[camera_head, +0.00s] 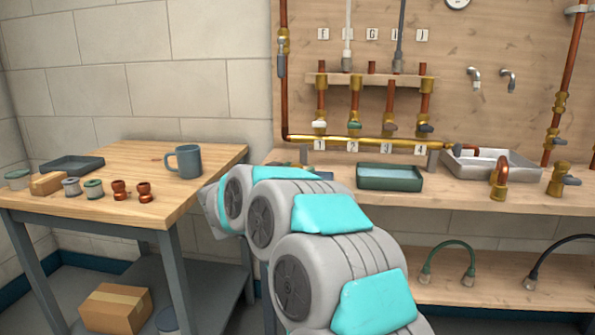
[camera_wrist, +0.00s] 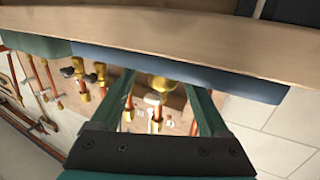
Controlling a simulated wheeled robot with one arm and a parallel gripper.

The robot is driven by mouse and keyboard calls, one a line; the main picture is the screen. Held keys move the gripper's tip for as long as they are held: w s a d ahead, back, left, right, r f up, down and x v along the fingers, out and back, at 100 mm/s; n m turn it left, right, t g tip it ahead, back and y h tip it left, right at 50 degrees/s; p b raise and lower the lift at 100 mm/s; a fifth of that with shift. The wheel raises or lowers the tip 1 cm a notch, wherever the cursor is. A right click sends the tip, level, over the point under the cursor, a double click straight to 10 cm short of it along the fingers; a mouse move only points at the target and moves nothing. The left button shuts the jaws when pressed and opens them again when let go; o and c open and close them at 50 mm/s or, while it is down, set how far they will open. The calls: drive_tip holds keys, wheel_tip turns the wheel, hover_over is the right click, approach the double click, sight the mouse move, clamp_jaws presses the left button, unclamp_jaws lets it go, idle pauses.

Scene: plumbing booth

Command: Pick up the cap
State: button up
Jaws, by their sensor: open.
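My gripper (camera_wrist: 160,80) shows in the wrist view as two dark green fingers, spread apart with nothing held between them. A rounded brass piece (camera_wrist: 164,84) appears in the gap between the fingertips, partly cut off by the bench edge in the picture; it may be the cap, but I cannot tell, nor how far away it is. In the head view my grey and teal arm hides my gripper. No part there is clearly a cap; two small copper fittings (camera_head: 119,190) (camera_head: 144,192) stand on the left table's front.
The left table (camera_head: 185,206) holds a blue-grey mug (camera_head: 188,161), a dark tray (camera_head: 72,164), spools and a small box. On the right bench are a green tray (camera_head: 389,177), a metal basin (camera_head: 491,164) and pipe fittings. A brass manifold (camera_head: 375,143) with valves runs along the back panel.

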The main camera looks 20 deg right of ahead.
drive_tip(key=x, duration=0.4)
drive_tip(key=shift+w+f, duration=0.2)
drive_tip(key=shift+w, duration=0.15)
drive_tip(key=shift+c, duration=0.2)
clamp_jaws()
